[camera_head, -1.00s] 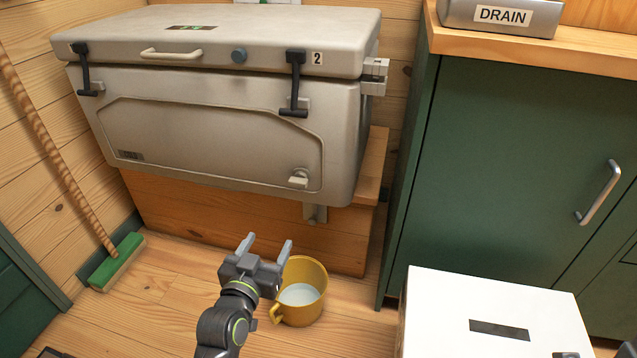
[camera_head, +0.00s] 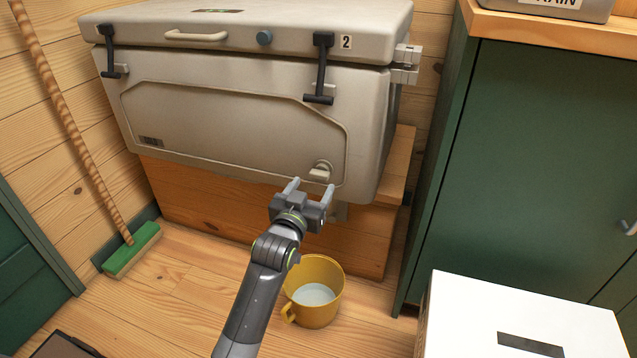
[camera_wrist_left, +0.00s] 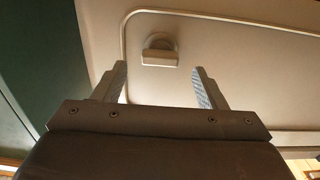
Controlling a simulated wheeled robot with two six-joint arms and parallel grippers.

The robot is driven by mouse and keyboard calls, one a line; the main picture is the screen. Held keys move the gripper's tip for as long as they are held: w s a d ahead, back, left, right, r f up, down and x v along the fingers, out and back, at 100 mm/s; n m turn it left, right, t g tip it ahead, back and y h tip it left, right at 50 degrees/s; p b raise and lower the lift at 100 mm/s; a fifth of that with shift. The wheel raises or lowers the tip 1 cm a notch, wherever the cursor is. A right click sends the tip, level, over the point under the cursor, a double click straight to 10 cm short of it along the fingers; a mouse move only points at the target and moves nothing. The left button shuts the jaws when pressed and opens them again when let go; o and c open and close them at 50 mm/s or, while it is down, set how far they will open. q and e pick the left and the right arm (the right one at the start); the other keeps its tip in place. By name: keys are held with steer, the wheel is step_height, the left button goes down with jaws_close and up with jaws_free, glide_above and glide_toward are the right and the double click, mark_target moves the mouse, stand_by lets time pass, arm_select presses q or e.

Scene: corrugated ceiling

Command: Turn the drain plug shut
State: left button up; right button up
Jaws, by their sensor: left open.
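The drain plug (camera_head: 321,171) is a pale beige knob low on the right of the cooler's front. The cooler (camera_head: 230,121) is a large beige chest with a closed lid. My left gripper (camera_head: 311,187) is open and empty just below the plug in the head view, its fingers pointing toward the cooler. In the left wrist view, the plug (camera_wrist_left: 160,50) shows beyond the fingertips of the open gripper (camera_wrist_left: 160,77), about midway between them and apart from them. The plug's handle lies roughly horizontal. My right gripper is not in view.
A yellow mug (camera_head: 327,272) with pale liquid stands on the floor below the plug. A wooden bench (camera_head: 222,203) supports the cooler. A green cabinet (camera_head: 540,160) and a white box (camera_head: 520,310) stand to the right. A broom (camera_head: 130,252) leans at the left.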

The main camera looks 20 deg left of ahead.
mark_target(318, 178)
arm_select(q)
steer(key=shift+w+d+b, duration=0.1)
steer(key=shift+w+b, duration=0.8)
steer(key=shift+w, duration=1.75)
steer(key=c, duration=1)
